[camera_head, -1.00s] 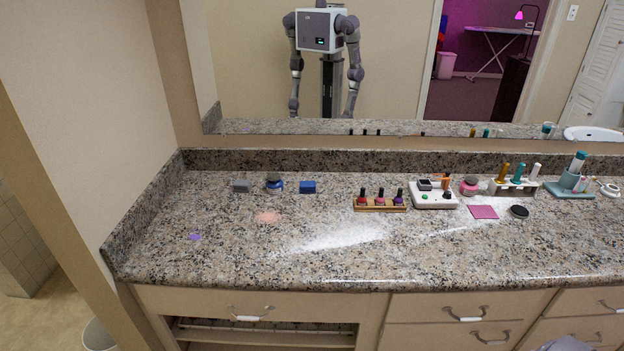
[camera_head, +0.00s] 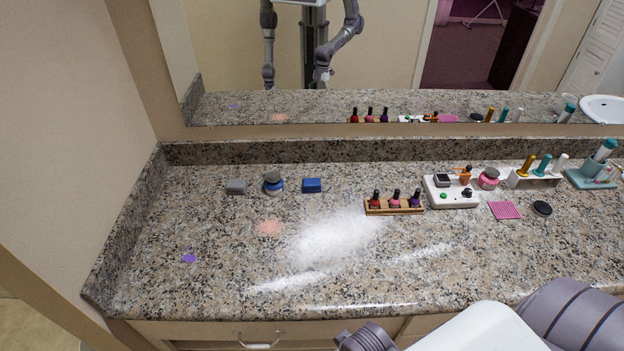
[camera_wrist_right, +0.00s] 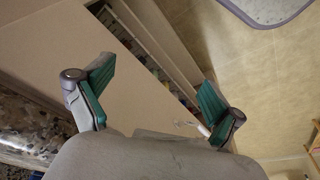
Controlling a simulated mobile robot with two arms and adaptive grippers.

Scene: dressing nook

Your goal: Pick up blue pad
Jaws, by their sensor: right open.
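The blue pad (camera_head: 312,185) is a small blue block lying on the granite counter, left of centre towards the back in the head view. My right arm comes in at the lower right of the head view, well in front of and to the right of the pad; its fingers do not show there. In the right wrist view my right gripper (camera_wrist_right: 155,100) has its two green-lined fingers wide apart with nothing between them, facing the drawer fronts below the counter. The blue pad is not in the wrist view. My left gripper is not seen directly in any view.
A blue-and-grey jar (camera_head: 273,183) and a grey block (camera_head: 236,187) stand left of the pad. A wooden rack (camera_head: 394,207) with nail polish bottles and a white device (camera_head: 451,191) stand to its right.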

